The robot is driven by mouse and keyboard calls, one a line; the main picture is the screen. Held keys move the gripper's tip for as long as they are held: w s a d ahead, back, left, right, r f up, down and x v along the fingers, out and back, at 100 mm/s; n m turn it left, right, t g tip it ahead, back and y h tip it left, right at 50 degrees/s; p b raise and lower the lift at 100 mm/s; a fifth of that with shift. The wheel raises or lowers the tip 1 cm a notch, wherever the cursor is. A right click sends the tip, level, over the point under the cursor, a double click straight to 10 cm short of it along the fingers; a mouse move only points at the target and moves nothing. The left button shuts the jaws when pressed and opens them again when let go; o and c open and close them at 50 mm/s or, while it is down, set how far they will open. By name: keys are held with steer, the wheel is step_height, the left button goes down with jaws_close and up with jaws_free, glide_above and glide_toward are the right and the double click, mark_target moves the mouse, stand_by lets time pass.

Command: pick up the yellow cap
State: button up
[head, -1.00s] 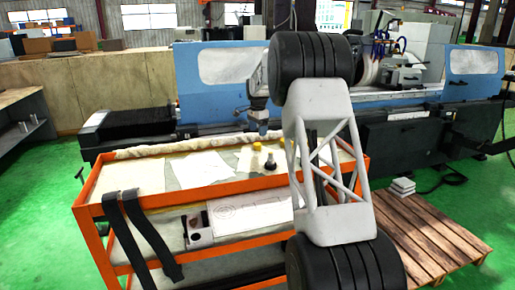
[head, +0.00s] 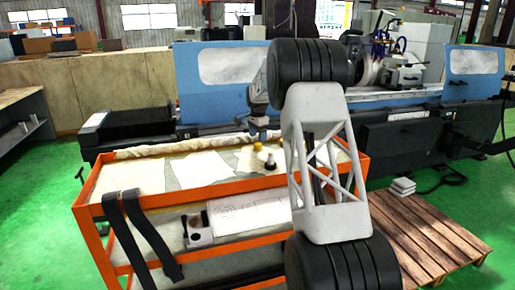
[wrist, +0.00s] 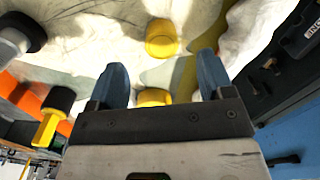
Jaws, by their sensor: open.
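A yellow cap (head: 257,147) sits on the pale cloth on the orange cart's top, just below my gripper (head: 259,136) in the head view. In the wrist view a round yellow cap (wrist: 162,38) lies beyond my fingertips, and a second yellow piece (wrist: 153,97) shows between the fingers, partly hidden by the gripper body. I cannot tell which of the two is the cap seen in the head view. My gripper (wrist: 161,70) is open, with its blue fingers apart and nothing held between them.
A black-and-white cylindrical piece (head: 269,168) stands near the cap; a similar one (wrist: 18,38) shows at the wrist view's left. A yellow-handled black-headed tool (wrist: 52,118) is at lower left. The orange cart (head: 215,188) has raised rims; the blue grinder (head: 210,100) stands behind.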

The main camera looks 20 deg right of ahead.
mark_target(258, 144)
steer(key=shift+f, duration=2.6)
steer(key=c, duration=1)
steer(key=shift+r, duration=0.1)
steer(key=shift+r, duration=4.9)
